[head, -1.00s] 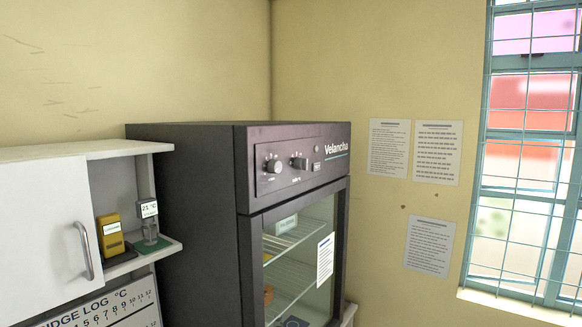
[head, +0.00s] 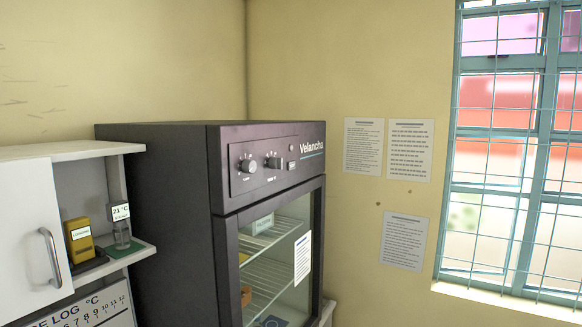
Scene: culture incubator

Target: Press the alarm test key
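The dark grey culture incubator (head: 170,200) stands in the corner in the head view. Its upper control panel (head: 228,178) carries two knobs, a left knob (head: 247,164) and a right knob (head: 273,161). To the right of the knobs is a small pale key (head: 291,165), with a small round spot (head: 291,147) above it. The lettering by these controls is too small to read, so I cannot tell which is the alarm test key. Neither of my grippers is in view.
A white wall cabinet (head: 28,225) with an open shelf is at the left, holding a yellow device (head: 78,240) and a small temperature display (head: 121,212). The incubator's glass door (head: 270,285) looks closed. A barred window (head: 510,150) is at the right.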

